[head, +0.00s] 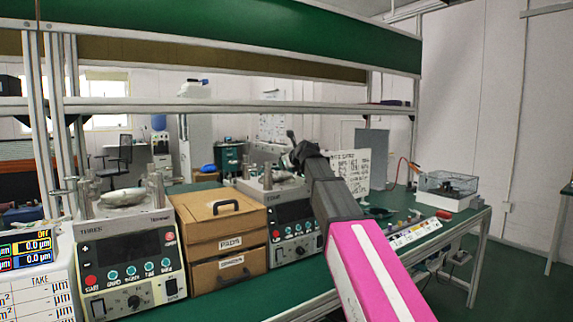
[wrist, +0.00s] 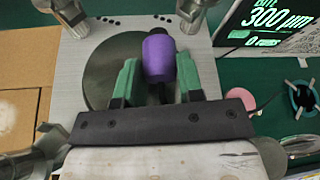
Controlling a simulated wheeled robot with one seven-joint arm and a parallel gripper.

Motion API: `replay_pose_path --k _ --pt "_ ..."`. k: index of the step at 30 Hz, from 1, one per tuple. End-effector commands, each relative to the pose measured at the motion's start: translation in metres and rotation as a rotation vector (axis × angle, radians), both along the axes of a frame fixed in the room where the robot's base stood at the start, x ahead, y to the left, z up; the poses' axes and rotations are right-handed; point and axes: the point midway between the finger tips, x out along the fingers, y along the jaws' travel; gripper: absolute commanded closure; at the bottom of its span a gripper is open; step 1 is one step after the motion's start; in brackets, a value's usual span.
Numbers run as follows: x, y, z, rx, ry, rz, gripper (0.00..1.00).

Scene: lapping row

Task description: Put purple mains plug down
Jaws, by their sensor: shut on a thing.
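The purple mains plug (wrist: 158,58) sits between the two green fingers of my gripper (wrist: 160,78) in the wrist view. The fingers are shut on its sides. Below the plug are a dark round plate (wrist: 103,72) and the pale metal top (wrist: 72,88) of a machine; whether the plug touches them I cannot tell. In the head view my gripper (head: 300,152) is small and dark above the second lapping machine (head: 292,232), and the plug cannot be made out there.
A cardboard drawer box (head: 222,235) stands left of that machine, with another lapping machine (head: 130,255) further left. Metal posts (wrist: 75,14) rise near the plate. A lit display (wrist: 275,22), a pink disc (wrist: 240,98) and a dark ring (wrist: 303,97) are at right. A clear-lidded box (head: 447,190) stands at the bench's far end.

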Motion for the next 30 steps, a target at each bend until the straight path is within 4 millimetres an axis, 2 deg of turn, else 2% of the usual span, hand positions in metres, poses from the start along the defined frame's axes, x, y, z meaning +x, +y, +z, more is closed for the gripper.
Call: replay_pose_path --k 12,13,15,24,29,30 --pt "0.000 0.000 -0.010 0.001 0.002 0.001 0.93" --pt "-0.001 0.000 -0.010 0.001 0.003 0.001 0.62" --pt "-0.001 0.000 -0.011 0.001 0.006 0.001 0.40" --pt "-0.001 0.000 -0.012 0.000 0.009 0.001 0.40" --pt "-0.001 0.000 0.002 0.000 0.007 0.000 0.40" --pt "-0.008 -0.004 0.003 0.001 0.005 0.000 0.40"
